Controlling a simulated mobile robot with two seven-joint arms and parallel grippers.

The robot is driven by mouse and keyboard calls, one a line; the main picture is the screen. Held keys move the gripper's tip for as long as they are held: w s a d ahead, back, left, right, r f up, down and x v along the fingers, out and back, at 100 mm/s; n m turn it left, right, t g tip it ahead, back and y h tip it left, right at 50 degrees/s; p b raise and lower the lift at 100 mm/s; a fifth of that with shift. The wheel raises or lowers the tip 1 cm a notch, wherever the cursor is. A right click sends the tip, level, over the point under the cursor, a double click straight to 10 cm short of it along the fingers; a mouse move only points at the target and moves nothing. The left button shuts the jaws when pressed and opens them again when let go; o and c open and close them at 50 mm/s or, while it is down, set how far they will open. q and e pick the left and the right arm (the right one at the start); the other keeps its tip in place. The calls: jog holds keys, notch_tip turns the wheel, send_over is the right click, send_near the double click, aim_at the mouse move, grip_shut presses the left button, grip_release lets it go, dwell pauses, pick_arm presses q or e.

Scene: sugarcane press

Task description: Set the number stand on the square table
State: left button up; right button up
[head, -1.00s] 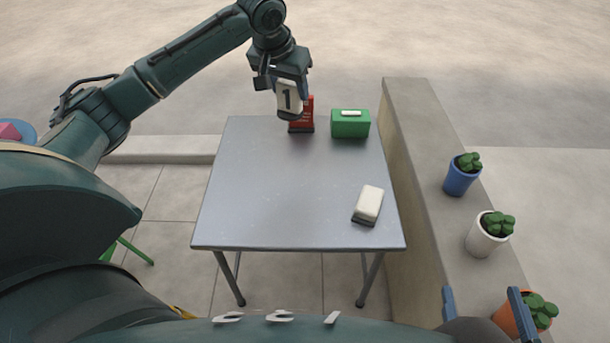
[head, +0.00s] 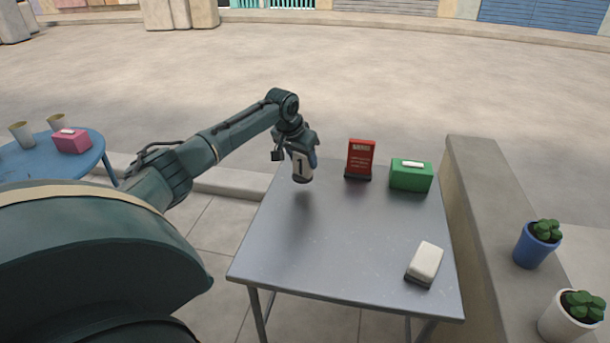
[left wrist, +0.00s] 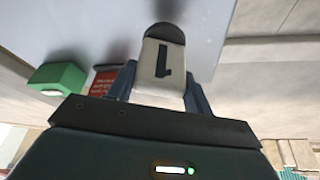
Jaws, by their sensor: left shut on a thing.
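The number stand (head: 301,171) is a small white block with a black 1 on it. My left gripper (head: 302,156) is shut on it and holds it upright, apparently a little above the back left part of the square table (head: 330,240), with a soft shadow below. In the left wrist view the number stand (left wrist: 160,65) sits between the two fingers (left wrist: 158,88), its dark rounded base pointing at the grey tabletop (left wrist: 95,30). My right gripper is not in view.
A red sign (head: 360,157) on a dark base and a green box (head: 410,176) stand at the table's back right. A white block (head: 427,262) with a dark base is near the right front. A low wall (head: 480,215) with potted plants borders the right side. The table's middle is clear.

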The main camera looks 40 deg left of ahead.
aim_at(300, 163)
pick_arm(q)
notch_tip(300, 163, down, 4)
jog(key=shift+f+b, duration=0.1)
jog(key=shift+b, duration=0.6)
jog(key=shift+r, duration=0.2)
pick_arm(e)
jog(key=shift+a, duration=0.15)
pick_arm(q)
jog(key=shift+f, duration=0.15)
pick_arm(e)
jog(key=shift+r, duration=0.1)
pick_arm(q)
jog(key=o, duration=1)
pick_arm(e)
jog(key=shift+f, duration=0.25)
